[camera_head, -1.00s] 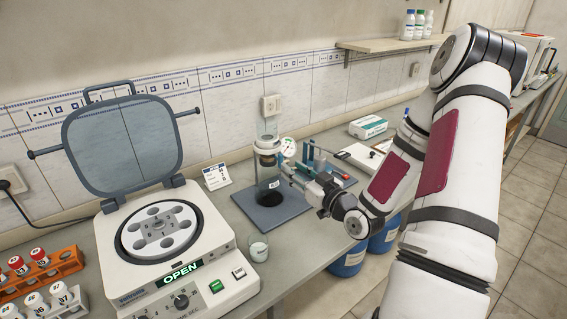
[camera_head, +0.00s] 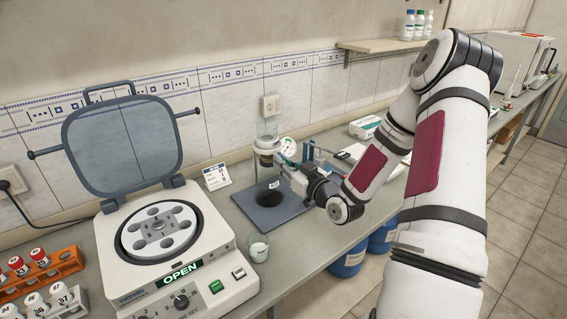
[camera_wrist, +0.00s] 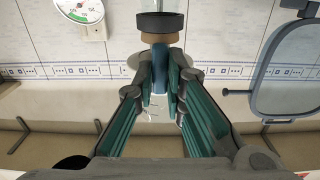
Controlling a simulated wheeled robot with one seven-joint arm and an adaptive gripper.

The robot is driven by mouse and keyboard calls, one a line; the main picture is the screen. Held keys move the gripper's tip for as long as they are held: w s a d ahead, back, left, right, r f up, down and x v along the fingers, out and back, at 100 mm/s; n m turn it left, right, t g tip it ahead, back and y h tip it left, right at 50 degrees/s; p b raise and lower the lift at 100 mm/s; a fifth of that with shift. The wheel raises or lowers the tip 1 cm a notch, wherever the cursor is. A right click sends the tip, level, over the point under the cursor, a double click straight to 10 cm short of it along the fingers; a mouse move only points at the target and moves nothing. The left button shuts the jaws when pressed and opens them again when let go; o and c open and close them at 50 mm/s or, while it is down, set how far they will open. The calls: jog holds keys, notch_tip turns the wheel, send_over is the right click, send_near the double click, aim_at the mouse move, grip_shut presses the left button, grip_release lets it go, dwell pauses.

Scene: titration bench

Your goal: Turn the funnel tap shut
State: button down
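The funnel (camera_head: 267,145) is a clear upright vessel with a dark collar, held above a grey stand base (camera_head: 272,210). In the wrist view its dark collar (camera_wrist: 160,25) and tan part are just beyond my fingertips. My gripper (camera_head: 287,170) is at the funnel's lower right in the head view. In the wrist view my gripper (camera_wrist: 162,72) has its fingers drawn close together on both sides of a narrow blue piece (camera_wrist: 160,68) below the collar. I cannot tell whether they press on it.
A small beaker (camera_head: 258,248) with pale contents stands at the bench's front edge. The open-lidded centrifuge (camera_head: 165,255) is left of the stand. A label card (camera_head: 217,176) stands behind. A round dial (camera_wrist: 80,8) is close at upper left in the wrist view.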

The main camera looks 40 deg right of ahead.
jog(key=shift+m+p, duration=0.3)
jog(key=shift+d+f+m+p, duration=0.1)
jog(key=shift+m+p, duration=1.35)
jog(key=shift+m, duration=1.4)
jog(key=shift+d+f+m+p, duration=0.15)
jog(key=shift+m+p, duration=1.25)
jog(key=shift+m, duration=1.5)
jog(key=shift+f+m+p, duration=0.1)
jog(key=shift+m+p, duration=1.35)
jog(key=shift+m, duration=1.4)
jog(key=c, duration=1.6)
grip_release()
jog(key=shift+c, duration=0.2)
jog(key=s, duration=1.2)
jog(key=shift+d, duration=0.2)
